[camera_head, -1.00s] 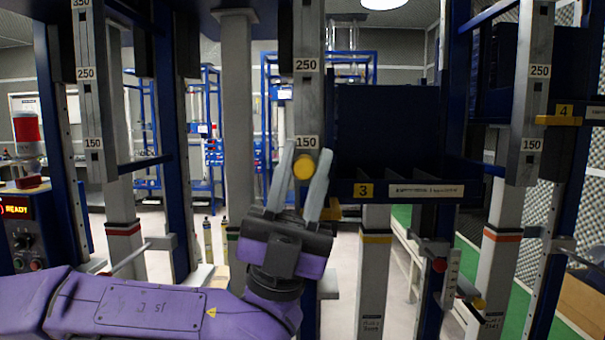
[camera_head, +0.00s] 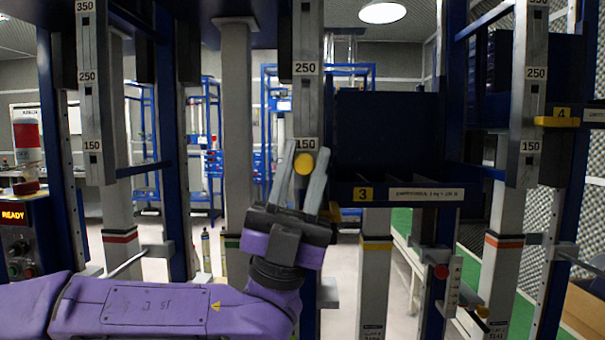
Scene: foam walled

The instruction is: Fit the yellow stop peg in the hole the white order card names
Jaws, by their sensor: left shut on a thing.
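The yellow stop peg (camera_head: 304,164) shows as a round yellow end between the fingertips of my left gripper (camera_head: 305,166). The gripper is shut on it, with its fingers pointing up. The peg is in front of a grey upright (camera_head: 308,105) marked 250 and 150, just below the 150 label. I cannot tell whether the peg is in a hole or in front of the upright. Other uprights with number labels stand at the left (camera_head: 91,120) and right (camera_head: 530,110). I cannot make out the white order card. My right gripper is not in view.
A dark blue bin (camera_head: 387,130) sits right of the gripper, above a shelf edge with a yellow 3 tag (camera_head: 363,194). Blue posts and rails surround the arm.

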